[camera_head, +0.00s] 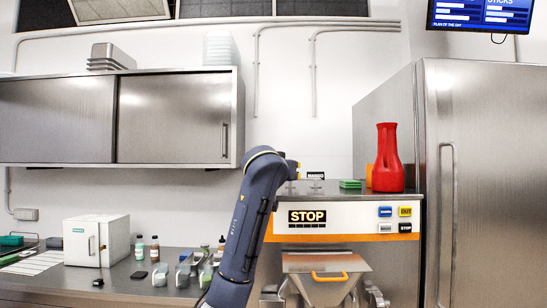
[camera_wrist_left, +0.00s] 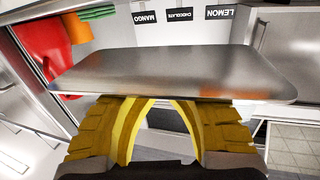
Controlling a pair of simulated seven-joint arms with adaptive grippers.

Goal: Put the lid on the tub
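A flat grey metal lid with rounded corners (camera_wrist_left: 170,72) spans the left wrist view, close to the camera. My left gripper (camera_wrist_left: 158,104) has yellow fingers that reach to the lid's near edge. The lid is centred across the fingers and hides their tips; it appears held there, though the exact contact is hidden. In the head view my left arm rises in the middle and bends right at the top, near the freezer's top; its gripper is mostly hidden there. I cannot make out the lid in that view or tell which thing is the tub. My right gripper is not in view.
The batch freezer (camera_head: 345,218) has a steel front piece with an orange handle (camera_head: 330,277). A red jug (camera_head: 388,160) and green pads (camera_head: 350,184) stand on its top. A tall steel fridge (camera_head: 490,190) is at right. A white box (camera_head: 97,241) and bottles occupy the left counter.

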